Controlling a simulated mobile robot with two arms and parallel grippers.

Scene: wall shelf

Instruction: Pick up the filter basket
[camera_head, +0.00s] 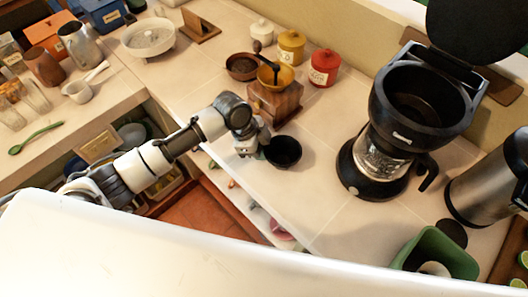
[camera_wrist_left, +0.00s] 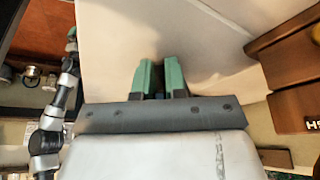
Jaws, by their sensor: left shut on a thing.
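The filter basket (camera_head: 284,153) is a round black bowl, on or just above the tiled counter in front of the wooden grinder. My left gripper (camera_head: 262,150) comes in from the left and is shut on the basket's near-left rim. In the left wrist view, the green fingers of my left gripper (camera_wrist_left: 160,78) are close together, with a small dark patch between them. The basket cannot be made out clearly there. I cannot tell whether it is lifted. My right gripper is not in view.
The wooden grinder (camera_head: 274,100) stands just behind the basket. A black coffee maker (camera_head: 376,180) stands to the right, with a metal pot (camera_head: 484,180) and green bin (camera_head: 437,250) beyond. Red (camera_head: 323,68) and yellow (camera_head: 291,47) canisters are behind. Counter between basket and coffee maker is clear.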

